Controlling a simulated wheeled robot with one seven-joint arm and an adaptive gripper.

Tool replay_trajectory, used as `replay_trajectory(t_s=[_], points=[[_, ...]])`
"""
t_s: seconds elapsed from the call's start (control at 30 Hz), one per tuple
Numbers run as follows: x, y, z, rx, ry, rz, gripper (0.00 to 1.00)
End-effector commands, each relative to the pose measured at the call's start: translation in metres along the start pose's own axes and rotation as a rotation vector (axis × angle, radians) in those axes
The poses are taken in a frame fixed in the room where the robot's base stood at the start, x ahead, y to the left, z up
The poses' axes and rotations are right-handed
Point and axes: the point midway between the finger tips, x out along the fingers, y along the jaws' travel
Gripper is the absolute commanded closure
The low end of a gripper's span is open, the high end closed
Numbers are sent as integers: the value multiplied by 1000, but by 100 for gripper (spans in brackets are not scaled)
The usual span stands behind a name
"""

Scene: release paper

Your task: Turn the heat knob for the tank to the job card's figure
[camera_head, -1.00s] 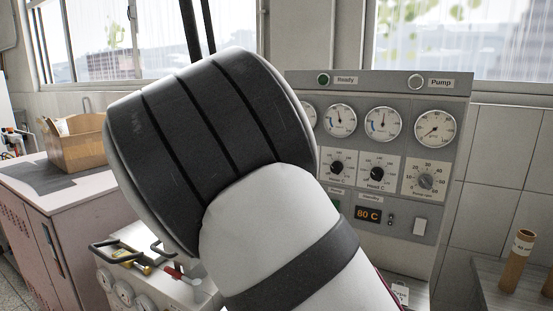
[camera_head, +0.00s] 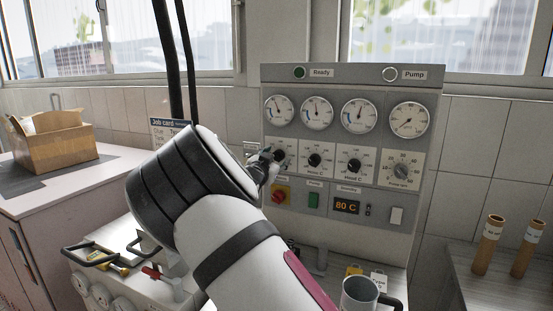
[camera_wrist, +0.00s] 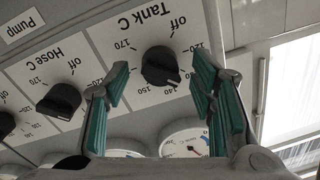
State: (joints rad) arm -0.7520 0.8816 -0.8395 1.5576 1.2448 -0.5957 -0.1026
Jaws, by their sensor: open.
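The tank knob is a black dial labelled Tank C (camera_wrist: 160,66), upside down in the wrist view. Its ridge seems to point near the 140 mark. My gripper (camera_wrist: 158,72) is open, with one green-padded finger to each side of the knob, and no contact is clear. In the head view my gripper (camera_head: 266,166) is at the leftmost knob (camera_head: 278,156) of the grey panel (camera_head: 352,75), partly covering its dial. The job card (camera_head: 169,124) stands behind my arm, its top left showing; its figures are hidden or too small to read.
The Hose C knob (camera_wrist: 59,98) is beside the tank knob. Gauges (camera_head: 317,112) sit above the knobs; a red switch (camera_head: 281,194), a green switch (camera_head: 313,201) and an 80 C display (camera_head: 346,206) sit below. A grey mug (camera_head: 360,294) stands in front.

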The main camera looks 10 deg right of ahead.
Motion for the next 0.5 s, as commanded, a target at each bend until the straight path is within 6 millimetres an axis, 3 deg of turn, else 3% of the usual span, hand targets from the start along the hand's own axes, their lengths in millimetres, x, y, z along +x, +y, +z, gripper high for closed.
replay_trajectory(t_s=[0.43, 0.5], points=[[11, 0, 0, 0, -1, -1, 49], [11, 0, 0, 0, -1, -1, 63]])
